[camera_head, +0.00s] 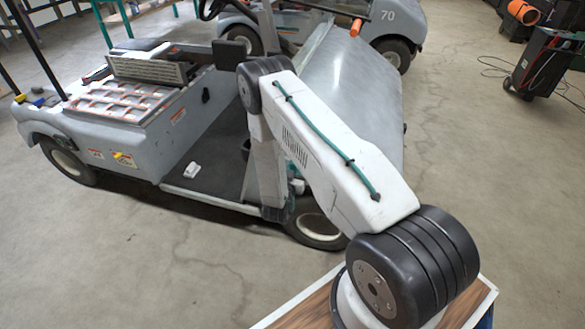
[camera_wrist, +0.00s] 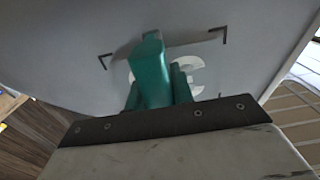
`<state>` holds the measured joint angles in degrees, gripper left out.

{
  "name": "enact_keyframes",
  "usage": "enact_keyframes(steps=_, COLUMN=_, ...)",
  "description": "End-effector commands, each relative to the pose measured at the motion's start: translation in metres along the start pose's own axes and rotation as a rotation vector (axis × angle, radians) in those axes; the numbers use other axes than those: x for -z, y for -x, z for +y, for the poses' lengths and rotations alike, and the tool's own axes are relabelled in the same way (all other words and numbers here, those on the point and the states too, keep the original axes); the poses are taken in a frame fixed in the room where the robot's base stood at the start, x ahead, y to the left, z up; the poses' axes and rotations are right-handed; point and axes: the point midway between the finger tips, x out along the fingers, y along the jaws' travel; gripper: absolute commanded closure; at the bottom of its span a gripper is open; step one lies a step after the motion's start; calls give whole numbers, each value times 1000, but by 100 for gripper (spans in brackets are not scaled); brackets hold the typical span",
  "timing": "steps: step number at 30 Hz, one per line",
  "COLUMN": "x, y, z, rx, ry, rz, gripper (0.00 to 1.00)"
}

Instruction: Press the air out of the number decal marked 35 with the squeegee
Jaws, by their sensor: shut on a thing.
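In the wrist view, a number decal (camera_wrist: 194,74) with pale curved digits lies on a light grey panel, between black corner marks. My teal fingers cover much of it, so I cannot read the number. My gripper (camera_wrist: 155,58) is shut, its fingers over the decal. The squeegee is mostly hidden; a thin grey-brown strip (camera_wrist: 190,38) just beyond the fingers, by the upper marks, may be its edge. I cannot tell whether it touches the panel. In the head view, my arm hides the gripper and the decal.
A grey cart (camera_head: 205,135) stands ahead of me, with a small white item (camera_head: 192,170) on its floor. A second cart (camera_head: 392,22) marked 70 stands behind. A black wheeled unit (camera_head: 540,65) stands at the upper right.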

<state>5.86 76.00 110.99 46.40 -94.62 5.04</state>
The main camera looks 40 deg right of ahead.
Motion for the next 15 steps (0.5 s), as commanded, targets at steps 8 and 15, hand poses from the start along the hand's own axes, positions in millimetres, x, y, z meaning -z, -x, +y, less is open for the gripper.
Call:
enact_keyframes(steps=8, x=0, y=1, z=17, rx=-2, ry=0, rz=1, gripper=100)
enact_keyframes(steps=15, x=0, y=1, z=24, rx=-1, ry=0, rz=0, gripper=100)
